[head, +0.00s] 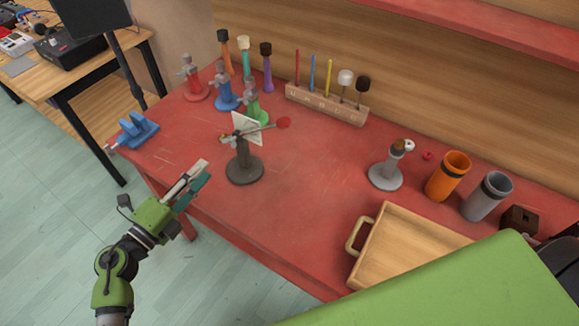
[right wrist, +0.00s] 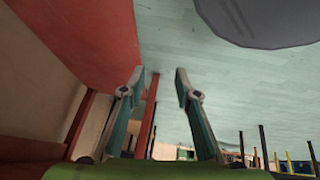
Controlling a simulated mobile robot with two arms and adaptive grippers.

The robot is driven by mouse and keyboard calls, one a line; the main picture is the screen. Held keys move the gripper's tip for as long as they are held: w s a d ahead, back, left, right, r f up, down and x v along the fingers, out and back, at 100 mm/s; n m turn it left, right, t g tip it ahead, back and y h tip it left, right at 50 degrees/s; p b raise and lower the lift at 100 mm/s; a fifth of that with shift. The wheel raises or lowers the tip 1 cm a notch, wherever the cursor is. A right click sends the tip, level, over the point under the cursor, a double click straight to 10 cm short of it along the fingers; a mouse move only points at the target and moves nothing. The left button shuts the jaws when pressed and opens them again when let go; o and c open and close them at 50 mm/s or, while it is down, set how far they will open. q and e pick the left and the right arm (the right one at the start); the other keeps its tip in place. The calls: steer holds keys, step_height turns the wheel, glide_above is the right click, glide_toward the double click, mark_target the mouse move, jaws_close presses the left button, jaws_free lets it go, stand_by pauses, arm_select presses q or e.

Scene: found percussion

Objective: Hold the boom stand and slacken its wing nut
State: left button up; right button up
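The boom stand (head: 243,167) has a dark round base and short column on the red table, left of centre in the head view. The wing nut is too small to make out. My left gripper (head: 207,170) is at the table's front edge, left of and apart from the stand, its two fingers apart and empty. My right gripper (right wrist: 158,77) is open and empty in the right wrist view; the stand is not recognisable there.
Several coloured clamp stands and knobbed mallets are at the back left. A wooden rack (head: 327,104) holds rods. A grey stand (head: 386,174), orange cup (head: 448,176), grey cup (head: 486,197) and wooden tray (head: 355,240) are at right. The table's middle is clear.

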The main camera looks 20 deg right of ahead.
mark_target(262, 127)
steer(key=w+a+r+n+t+y, duration=0.2)
steer(key=w+a+r, duration=0.15)
steer(key=r, duration=0.65)
steer(key=w+a+r+n+t+y, duration=0.1)
steer(key=w+a+r+n+t, duration=0.15)
steer(key=a+r, duration=0.45)
steer(key=w+a+r+n+t+y, duration=0.1)
steer(key=w+a+r+n+y, duration=0.2)
steer(key=r, duration=0.9)
steer(key=w+d+r+n+t+h, duration=0.3)
steer(key=w+d+r+n, duration=0.45)
steer(key=r, duration=0.35)
steer(key=w+d+r+n+t+h, duration=0.35)
steer(key=w+d+r+n, duration=0.25)
steer(key=r+n, duration=0.3)
steer(key=shift+m+y, duration=0.3)
steer(key=shift+y, duration=0.35)
steer(key=w, duration=0.4)
steer(key=w+a, duration=0.1)
steer(key=w, duration=0.3)
steer(key=w+a, duration=0.1)
steer(key=w, duration=0.4)
steer(key=shift+r, duration=0.4)
